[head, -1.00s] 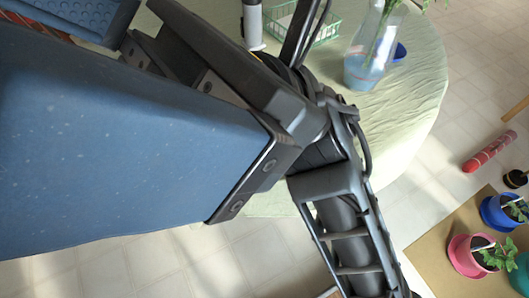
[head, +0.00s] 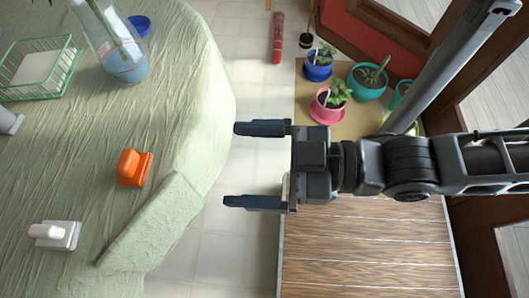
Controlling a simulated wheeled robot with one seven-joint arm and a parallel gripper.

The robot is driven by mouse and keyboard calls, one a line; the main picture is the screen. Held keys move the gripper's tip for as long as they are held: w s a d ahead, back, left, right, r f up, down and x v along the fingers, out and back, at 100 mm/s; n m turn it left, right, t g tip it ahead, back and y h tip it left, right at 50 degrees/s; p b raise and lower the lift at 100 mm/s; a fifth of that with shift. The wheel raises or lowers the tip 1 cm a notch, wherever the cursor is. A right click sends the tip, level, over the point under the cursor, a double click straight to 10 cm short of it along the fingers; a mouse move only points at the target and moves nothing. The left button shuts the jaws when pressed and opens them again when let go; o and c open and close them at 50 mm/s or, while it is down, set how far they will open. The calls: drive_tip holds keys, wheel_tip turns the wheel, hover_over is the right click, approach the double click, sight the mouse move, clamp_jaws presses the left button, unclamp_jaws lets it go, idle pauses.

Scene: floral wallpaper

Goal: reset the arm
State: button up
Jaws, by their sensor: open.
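My gripper (head: 256,165) shows in the head view, right of the middle, with its two dark fingers spread apart and pointing left. It is open and nothing is between the fingers. My arm reaches in from the right edge. The gripper appears over the gap between the cloth-covered table (head: 190,120) and the wooden slatted surface (head: 370,250).
An orange object (head: 133,168), a white object (head: 55,235), a green wire basket (head: 40,68) and a glass vase (head: 122,60) stand on the table. Potted plants (head: 332,98) stand on a tan surface behind the gripper. A red cylinder (head: 278,38) lies on the tiled floor.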

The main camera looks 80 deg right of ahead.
drive_tip(key=s, duration=0.1)
drive_tip(key=s+d+f+g, duration=0.1)
drive_tip(key=s+d+f+m+g, duration=0.1)
drive_tip(key=shift+s+f, duration=0.2)
drive_tip(key=shift+s, duration=0.1)
